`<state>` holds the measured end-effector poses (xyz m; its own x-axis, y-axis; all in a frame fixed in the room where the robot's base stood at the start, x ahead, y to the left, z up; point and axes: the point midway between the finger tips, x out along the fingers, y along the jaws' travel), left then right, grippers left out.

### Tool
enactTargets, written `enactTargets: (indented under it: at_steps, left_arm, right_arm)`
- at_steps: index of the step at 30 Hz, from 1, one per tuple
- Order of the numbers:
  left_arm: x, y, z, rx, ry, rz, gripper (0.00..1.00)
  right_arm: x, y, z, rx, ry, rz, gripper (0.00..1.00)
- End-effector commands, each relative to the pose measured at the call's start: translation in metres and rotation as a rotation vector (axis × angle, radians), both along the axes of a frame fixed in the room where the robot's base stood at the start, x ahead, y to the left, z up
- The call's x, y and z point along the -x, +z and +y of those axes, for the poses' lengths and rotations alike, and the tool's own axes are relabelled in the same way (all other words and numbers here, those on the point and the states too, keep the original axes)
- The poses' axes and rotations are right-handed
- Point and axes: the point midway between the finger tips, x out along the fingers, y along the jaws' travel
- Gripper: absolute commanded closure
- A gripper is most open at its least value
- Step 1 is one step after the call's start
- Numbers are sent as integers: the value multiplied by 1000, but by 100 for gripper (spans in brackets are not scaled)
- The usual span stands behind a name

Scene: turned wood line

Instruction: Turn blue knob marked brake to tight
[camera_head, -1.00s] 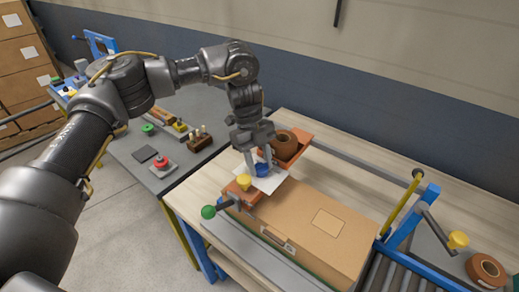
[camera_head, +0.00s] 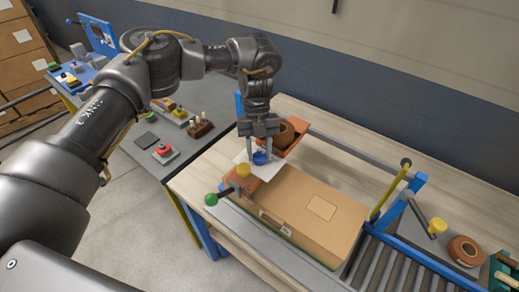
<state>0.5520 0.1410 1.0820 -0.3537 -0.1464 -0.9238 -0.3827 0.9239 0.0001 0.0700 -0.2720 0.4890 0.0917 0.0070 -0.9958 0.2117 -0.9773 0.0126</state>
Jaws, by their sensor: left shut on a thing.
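The blue knob (camera_head: 261,158) sits on a white plate (camera_head: 243,157) at the near end of an orange-brown unit on the workbench. My left gripper (camera_head: 260,154) points down over it, one finger on each side, and is shut on the knob. The fingers hide part of the knob. Any brake or tight marking is too small to read. My right gripper is not in view.
A yellow knob (camera_head: 243,170) and a green ball handle (camera_head: 211,199) are close in front. A grey table (camera_head: 150,165) with a red button (camera_head: 163,150) stands left.

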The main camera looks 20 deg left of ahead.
Motion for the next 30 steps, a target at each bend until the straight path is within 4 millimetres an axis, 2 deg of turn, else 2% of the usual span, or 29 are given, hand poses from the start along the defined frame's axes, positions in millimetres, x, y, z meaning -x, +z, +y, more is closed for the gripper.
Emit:
enactTargets:
  at_steps: [8,9,14,23,26,30]
  left_arm:
    - [0,0,0,0,-3,0,86]
    - [0,0,0,0,-2,0,62]
    - [0,0,0,0,-2,0,41]
    - [0,1,0,-1,-1,-1,41]
    - [-4,8,1,-2,-2,-4,41]
    - [-13,30,5,-4,0,-6,41]
  right_arm:
    - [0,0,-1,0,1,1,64]
    - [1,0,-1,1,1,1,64]
    - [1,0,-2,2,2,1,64]
    - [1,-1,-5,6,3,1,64]
    - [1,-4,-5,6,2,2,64]
    - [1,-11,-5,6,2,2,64]
